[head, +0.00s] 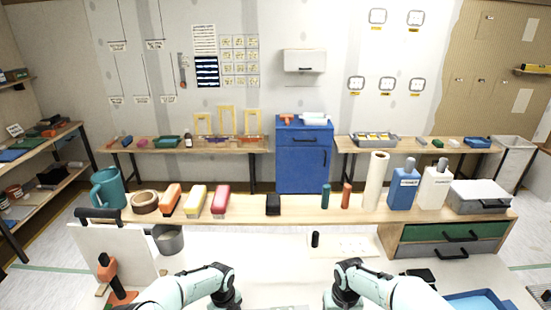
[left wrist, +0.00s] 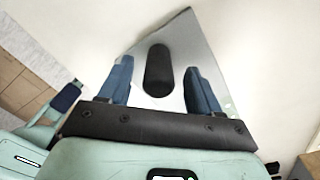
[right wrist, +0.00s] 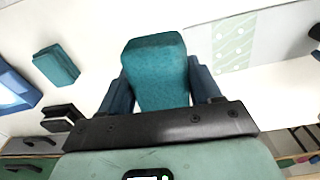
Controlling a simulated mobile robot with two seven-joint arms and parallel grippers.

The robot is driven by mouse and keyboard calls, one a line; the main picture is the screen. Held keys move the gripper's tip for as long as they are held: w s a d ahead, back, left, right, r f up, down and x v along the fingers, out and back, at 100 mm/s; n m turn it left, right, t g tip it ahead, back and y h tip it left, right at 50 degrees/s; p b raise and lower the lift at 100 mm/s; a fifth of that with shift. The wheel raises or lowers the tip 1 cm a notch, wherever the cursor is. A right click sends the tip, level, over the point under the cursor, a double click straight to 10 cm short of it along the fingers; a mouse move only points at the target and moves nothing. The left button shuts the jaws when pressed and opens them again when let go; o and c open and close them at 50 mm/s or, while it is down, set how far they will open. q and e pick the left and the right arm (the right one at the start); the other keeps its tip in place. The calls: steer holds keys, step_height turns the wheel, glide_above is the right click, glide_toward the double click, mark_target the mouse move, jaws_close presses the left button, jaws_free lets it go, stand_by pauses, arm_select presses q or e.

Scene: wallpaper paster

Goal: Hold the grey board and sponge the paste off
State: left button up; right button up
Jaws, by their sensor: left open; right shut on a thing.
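The grey board (left wrist: 190,40) lies flat under my left gripper (left wrist: 160,90) in the left wrist view. Its black handle (left wrist: 158,70) sits between the two open blue fingers, with gaps at both sides. A teal sponge (right wrist: 155,60) is held between the fingers of my right gripper (right wrist: 158,90), which is shut on it. Beyond the sponge, the right wrist view shows a grey surface with a pale green, white-spotted area (right wrist: 234,44), apparently the board with paste. Neither gripper's fingertips show in the head view.
A second teal block (right wrist: 56,65) lies near a blue tray (right wrist: 12,92). A bench (head: 300,208) with bottles and colored blocks runs behind. A white board (head: 115,245) stands at left.

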arm_select(q)
steer(key=shift+f, duration=0.15)
stand_by(0.3)
steer(key=shift+f, duration=0.85)
jaws_close()
steer(key=shift+s, duration=0.1)
